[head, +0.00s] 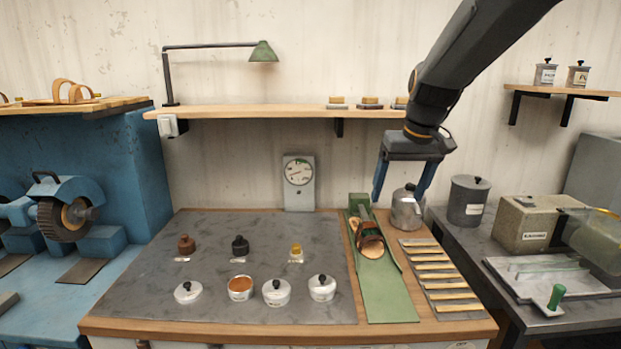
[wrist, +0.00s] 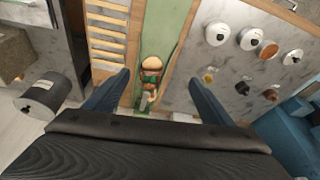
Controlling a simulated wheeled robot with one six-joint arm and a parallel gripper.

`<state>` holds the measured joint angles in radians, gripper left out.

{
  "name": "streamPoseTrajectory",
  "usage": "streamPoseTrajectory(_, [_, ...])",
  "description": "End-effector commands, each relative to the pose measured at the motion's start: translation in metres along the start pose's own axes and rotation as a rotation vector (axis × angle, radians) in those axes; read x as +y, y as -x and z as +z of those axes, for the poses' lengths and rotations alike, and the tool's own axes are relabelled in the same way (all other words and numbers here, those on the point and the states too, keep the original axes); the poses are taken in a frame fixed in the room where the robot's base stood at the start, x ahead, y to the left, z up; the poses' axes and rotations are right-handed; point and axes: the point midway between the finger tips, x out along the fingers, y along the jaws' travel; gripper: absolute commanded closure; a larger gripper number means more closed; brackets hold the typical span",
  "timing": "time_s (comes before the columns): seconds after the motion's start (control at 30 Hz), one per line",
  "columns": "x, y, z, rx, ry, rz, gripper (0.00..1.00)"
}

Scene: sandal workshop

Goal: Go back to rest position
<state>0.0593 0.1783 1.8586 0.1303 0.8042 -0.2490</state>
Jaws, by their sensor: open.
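My gripper (head: 400,195) hangs above the back right of the workbench, pointing down. Its two dark blue fingers are spread wide with nothing between them; they also show in the wrist view (wrist: 155,90). Below and in front of it, a sandal (head: 370,243) with a brown strap lies on a green strip (head: 388,295). The sandal also shows in the wrist view (wrist: 151,72), beyond the fingertips and apart from them. A metal pot (head: 406,212) with a dark knob stands at the bench's back, partly behind the right finger in the head view.
A grey slab (head: 230,255) holds lidded tins (head: 276,292), an open tin of orange content (head: 240,288) and small bottles (head: 240,246). A slatted rack (head: 440,280) lies right of the strip. A shelf (head: 280,111) runs behind, left of my arm. A grey canister (head: 467,200) stands right.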

Motion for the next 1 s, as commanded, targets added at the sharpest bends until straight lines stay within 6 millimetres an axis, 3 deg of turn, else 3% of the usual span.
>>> streamPoseTrajectory(0.03, [-0.005, -0.019, 0.032, -0.028, -0.013, 0.007, 0.23])
streamPoseTrajectory(0.1, [-0.009, -0.042, 0.073, -0.058, -0.035, 0.019, 0.23])
streamPoseTrajectory(0.3, [-0.022, -0.089, 0.193, -0.135, -0.082, 0.048, 0.23])
streamPoseTrajectory(0.4, [-0.027, -0.102, 0.239, -0.161, -0.095, 0.057, 0.23])
streamPoseTrajectory(0.5, [-0.030, -0.108, 0.269, -0.178, -0.105, 0.062, 0.23])
streamPoseTrajectory(0.67, [-0.033, -0.112, 0.287, -0.187, -0.109, 0.065, 0.23])
streamPoseTrajectory(1.0, [-0.033, -0.112, 0.287, -0.187, -0.110, 0.065, 0.23])
